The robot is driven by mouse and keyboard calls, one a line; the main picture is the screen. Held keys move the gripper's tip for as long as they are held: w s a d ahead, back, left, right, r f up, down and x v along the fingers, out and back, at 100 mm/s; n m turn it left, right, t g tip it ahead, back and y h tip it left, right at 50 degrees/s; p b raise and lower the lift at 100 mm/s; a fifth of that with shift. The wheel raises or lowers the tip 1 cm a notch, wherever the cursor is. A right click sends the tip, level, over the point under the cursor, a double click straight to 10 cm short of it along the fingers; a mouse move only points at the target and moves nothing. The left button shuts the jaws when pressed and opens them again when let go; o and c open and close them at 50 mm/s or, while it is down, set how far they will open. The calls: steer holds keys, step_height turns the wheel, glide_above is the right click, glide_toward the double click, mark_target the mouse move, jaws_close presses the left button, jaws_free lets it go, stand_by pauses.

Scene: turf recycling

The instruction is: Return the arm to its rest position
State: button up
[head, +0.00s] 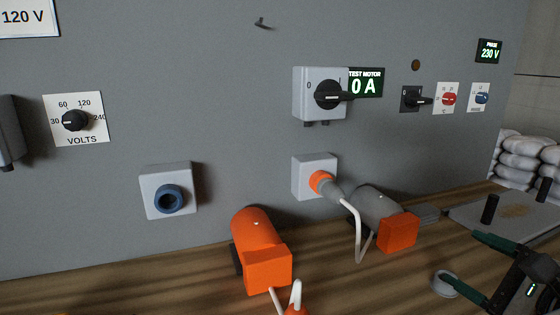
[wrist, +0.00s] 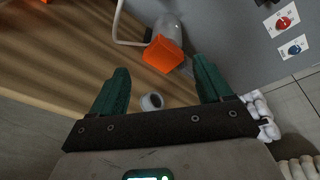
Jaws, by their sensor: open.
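My gripper (head: 476,262) is at the lower right of the head view, above the wooden bench. Its two green fingers are spread apart with nothing between them. In the wrist view the open fingers (wrist: 157,88) point toward the bench, and a small round grey-white cup-like item (wrist: 151,101) lies beyond them on the wood. The same item shows beside the lower finger in the head view (head: 445,284). Nothing is held.
An orange motor (head: 258,235) and a grey motor with an orange end (head: 378,210) stand on the bench (head: 130,280). The blue socket (head: 168,198) is empty. White sacks (head: 525,155) are stacked at right.

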steer(key=s+d+f+n+g+h+p, duration=0.55)
steer(key=s+f+n+g, duration=0.2)
steer(key=f+n, duration=0.5)
steer(key=s+a+f+n+g+p, duration=0.1)
steer(key=s+a+f+n+g, duration=0.2)
steer(key=s+f, duration=0.4)
steer(key=s+a+f+n+g+y+p, duration=0.1)
steer(key=s+a+f+n, duration=0.4)
steer(key=s, duration=0.9)
step_height(320, 180, down, 4)
steer(key=shift+s+a+r+n+g+p, duration=0.2)
steer(key=shift+s+a+n+g+p, duration=0.25)
steer(key=shift+n+g, duration=0.8)
steer(key=shift+w+d+y, duration=0.1)
steer(key=shift+d+y, duration=0.05)
steer(key=shift+y, duration=0.1)
